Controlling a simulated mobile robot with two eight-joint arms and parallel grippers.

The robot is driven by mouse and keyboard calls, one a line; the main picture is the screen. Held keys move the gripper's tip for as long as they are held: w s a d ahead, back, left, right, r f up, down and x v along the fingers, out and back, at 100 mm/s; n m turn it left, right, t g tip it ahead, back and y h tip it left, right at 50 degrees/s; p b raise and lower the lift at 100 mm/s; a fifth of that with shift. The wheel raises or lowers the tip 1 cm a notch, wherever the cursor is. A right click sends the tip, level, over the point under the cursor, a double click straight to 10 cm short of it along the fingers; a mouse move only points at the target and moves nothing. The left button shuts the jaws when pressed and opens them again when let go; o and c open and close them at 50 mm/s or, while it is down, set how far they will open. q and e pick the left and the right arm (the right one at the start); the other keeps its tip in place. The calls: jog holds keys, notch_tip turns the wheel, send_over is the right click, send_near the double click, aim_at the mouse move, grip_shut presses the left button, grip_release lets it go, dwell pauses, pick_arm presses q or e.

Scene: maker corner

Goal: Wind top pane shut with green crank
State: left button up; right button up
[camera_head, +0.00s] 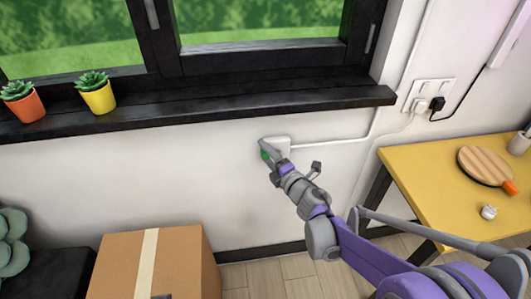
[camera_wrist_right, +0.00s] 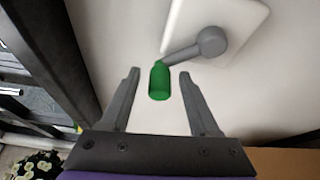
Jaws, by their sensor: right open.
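The green crank handle (camera_wrist_right: 159,80) hangs from a grey crank arm (camera_wrist_right: 195,47) on a white wall plate (camera_wrist_right: 228,22) in the right wrist view. In the head view the white plate (camera_head: 277,144) is on the wall below the window sill, and a bit of the green handle (camera_head: 265,155) shows by my gripper. My right gripper (camera_wrist_right: 157,82) is open, with one finger on each side of the green handle and a gap to both. It also shows in the head view (camera_head: 266,153). The top pane is not clearly in view. My left gripper is not in view.
The dark window sill (camera_head: 200,107) juts out above the plate and holds an orange pot (camera_head: 24,106) and a yellow pot (camera_head: 99,99). A cardboard box (camera_head: 185,262) stands below left. A yellow table (camera_head: 430,185) with a paddle (camera_head: 487,168) stands at the right.

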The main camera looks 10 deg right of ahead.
jog(key=v, duration=1)
jog(key=shift+s, duration=0.2)
jog(key=shift+d, duration=0.1)
notch_tip(320, 180, up, 5)
jog(key=a+m+t+h, duration=0.2)
jog(key=m+t+h, duration=0.15)
jog(key=m, duration=1.05)
notch_tip(320, 180, down, 6)
jog(key=s+a+m+g+h, duration=0.1)
jog(key=s+a+m+h, duration=0.15)
jog(key=m, duration=0.95)
jog(key=w, duration=0.5)
jog(key=w+b, duration=0.1)
jog(key=w, duration=0.5)
jog(key=shift+w+r, duration=0.25)
jog(key=shift+w, duration=0.05)
